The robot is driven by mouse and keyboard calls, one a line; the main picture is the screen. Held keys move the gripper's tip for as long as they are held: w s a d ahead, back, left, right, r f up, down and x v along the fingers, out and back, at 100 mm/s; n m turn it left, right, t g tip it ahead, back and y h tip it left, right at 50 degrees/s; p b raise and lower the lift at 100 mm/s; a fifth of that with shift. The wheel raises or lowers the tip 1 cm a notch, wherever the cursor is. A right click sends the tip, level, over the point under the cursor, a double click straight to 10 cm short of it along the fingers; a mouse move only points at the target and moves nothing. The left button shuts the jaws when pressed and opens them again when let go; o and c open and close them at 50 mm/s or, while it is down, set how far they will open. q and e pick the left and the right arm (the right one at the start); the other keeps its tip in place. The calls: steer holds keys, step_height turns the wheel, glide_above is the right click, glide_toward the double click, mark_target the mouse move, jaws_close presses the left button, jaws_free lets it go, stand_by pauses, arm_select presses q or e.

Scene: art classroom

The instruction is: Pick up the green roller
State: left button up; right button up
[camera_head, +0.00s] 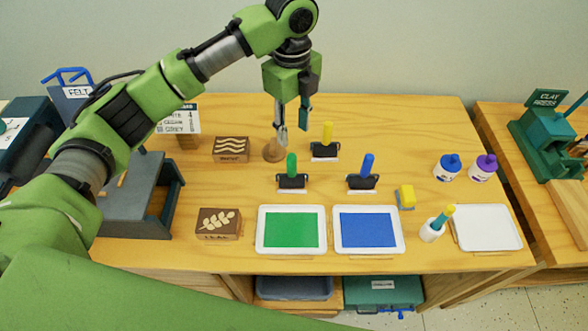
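The green roller (292,167) stands upright, its green handle pointing up from a black base, on the wooden table behind the green paint tray (291,230). My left gripper (293,133) points down from above, behind the green roller and apart from it. Its two fingers are spread with nothing seen between them. A round brown wooden piece (273,152) is just below its fingertips; I cannot tell whether they touch. A yellow-handled roller (327,134) stands to the right of the gripper, and a blue-handled roller (367,167) to the right of the green one. My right gripper is not in view.
Carved blocks (231,149) (218,223) lie to the left. A blue paint tray (368,230), a yellow sponge (406,196), a brush cup (432,229), a white tray (487,228) and two bottles (447,167) (483,168) are to the right. The table's front edge is below the trays.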

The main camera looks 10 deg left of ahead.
mark_target(292, 163)
arm_select(q)
steer(key=shift+w+a+r, duration=0.15)
steer(key=shift+a+r, duration=0.05)
steer(key=shift+r, duration=0.05)
steer(key=shift+f, duration=0.3)
step_height(292, 163, down, 8)
steer(key=shift+r+p, duration=0.25)
steer(key=shift+p, duration=0.5)
steer(key=f+p, duration=0.1)
steer(key=f, duration=0.1)
steer(key=s+f, duration=0.1)
steer(key=f, duration=0.1)
steer(key=shift+p, duration=0.4)
steer(key=shift+w+f, duration=0.1)
steer(key=shift+f, duration=0.55)
steer(key=shift+r, duration=0.1)
jaws_close()
